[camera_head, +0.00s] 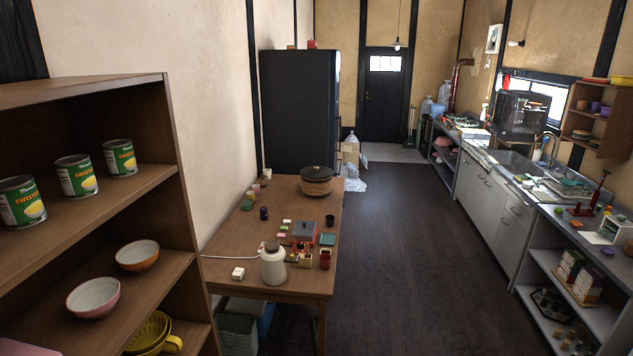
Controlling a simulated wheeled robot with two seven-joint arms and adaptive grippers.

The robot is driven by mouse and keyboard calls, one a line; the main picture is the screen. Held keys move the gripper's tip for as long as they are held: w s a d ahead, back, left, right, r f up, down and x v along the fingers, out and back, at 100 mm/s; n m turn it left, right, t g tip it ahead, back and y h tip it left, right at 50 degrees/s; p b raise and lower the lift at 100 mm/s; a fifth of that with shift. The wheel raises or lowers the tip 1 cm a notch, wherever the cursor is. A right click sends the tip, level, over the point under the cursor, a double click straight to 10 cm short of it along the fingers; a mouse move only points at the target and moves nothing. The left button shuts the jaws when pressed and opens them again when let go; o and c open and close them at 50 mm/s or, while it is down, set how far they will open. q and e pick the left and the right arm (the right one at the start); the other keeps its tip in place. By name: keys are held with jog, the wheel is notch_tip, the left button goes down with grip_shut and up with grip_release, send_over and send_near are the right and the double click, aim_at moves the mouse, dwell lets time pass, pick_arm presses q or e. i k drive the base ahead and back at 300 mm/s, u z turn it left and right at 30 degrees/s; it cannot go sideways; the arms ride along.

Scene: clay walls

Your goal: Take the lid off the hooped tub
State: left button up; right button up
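The hooped tub (317,187) stands at the far end of the wooden table (225,268), near the table's right corner. It is a round, light-brown tub with its dark lid (317,173) on top. The lid has a small raised part in the middle. Neither of my grippers shows in the head view.
A white jar (273,266), a grey-and-red box (305,233), dark cups and small blocks stand on the near half of the table. A wooden shelf (165,140) with cans and bowls fills the left foreground. Open dark floor (400,260) lies between the table and the right counter (490,195).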

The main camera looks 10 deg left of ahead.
aim_at(314, 172)
jog(key=z, duration=0.45)
jog(key=i, duration=2.1)
jog(key=z, duration=0.4)
jog(key=i, duration=4.15)
jog(key=u, duration=1.2)
jog(key=i, duration=1.05)
jog(key=u, duration=1.7)
jog(key=i, duration=0.8)
jog(key=u, duration=0.4)
